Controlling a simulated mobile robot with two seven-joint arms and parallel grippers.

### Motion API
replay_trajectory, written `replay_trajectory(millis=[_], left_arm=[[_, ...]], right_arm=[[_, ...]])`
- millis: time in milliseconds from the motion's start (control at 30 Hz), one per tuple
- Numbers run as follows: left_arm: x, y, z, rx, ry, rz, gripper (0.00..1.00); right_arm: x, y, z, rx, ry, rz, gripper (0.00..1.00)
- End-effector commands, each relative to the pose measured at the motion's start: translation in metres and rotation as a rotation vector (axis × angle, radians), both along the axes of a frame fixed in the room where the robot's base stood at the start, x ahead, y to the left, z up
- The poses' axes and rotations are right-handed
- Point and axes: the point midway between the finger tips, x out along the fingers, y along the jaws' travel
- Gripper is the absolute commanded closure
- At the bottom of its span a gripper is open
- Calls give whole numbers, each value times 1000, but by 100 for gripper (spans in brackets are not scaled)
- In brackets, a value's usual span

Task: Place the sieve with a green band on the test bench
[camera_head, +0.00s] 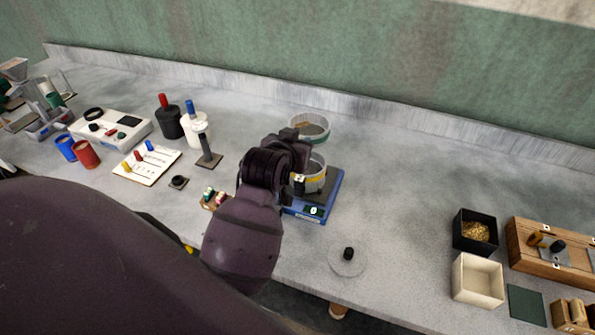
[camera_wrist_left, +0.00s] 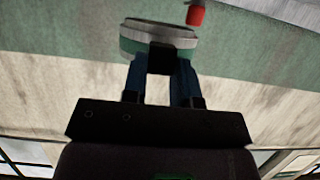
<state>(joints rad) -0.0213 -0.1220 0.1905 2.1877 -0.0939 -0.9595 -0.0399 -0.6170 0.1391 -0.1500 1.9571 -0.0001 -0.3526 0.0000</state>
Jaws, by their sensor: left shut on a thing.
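The sieve with a green band (camera_head: 311,128) is a round, pale-rimmed pan just beyond my left wrist in the head view. It also shows in the left wrist view (camera_wrist_left: 159,36), with its black tab between my fingers. My left gripper (camera_head: 299,133) is shut on that tab; its fingers (camera_wrist_left: 160,68) are clearer in the left wrist view. I cannot tell whether the sieve touches the test bench (camera_head: 410,180) or hangs above it. My right gripper is not in view.
A yellow-banded sieve (camera_head: 316,176) sits on a blue scale (camera_head: 331,193), close beside my left wrist. Bottles (camera_head: 193,128) and a small stand (camera_head: 207,150) are to the left. A black box (camera_head: 474,230) and cream box (camera_head: 477,281) stand right. The bench right of the scale is largely clear.

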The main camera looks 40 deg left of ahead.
Motion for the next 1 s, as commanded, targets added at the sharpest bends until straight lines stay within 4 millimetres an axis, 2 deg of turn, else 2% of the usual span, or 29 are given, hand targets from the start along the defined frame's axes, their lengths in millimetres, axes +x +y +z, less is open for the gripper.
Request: replay_trajectory(millis=[33, 200, 433, 633, 967, 1000], left_arm=[[-1, 0, -12, -1, 5, 0, 100], [-1, -1, -40, -2, 2, -1, 100], [0, 0, -55, -1, 0, -1, 100], [0, 0, -81, -2, 2, -1, 100], [-1, 0, -90, -2, 3, -1, 100], [-1, 0, -91, -3, 6, -1, 67]], right_arm=[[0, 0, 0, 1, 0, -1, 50], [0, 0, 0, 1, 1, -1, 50], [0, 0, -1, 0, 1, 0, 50], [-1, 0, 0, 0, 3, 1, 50], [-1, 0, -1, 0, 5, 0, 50], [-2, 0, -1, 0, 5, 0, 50]])
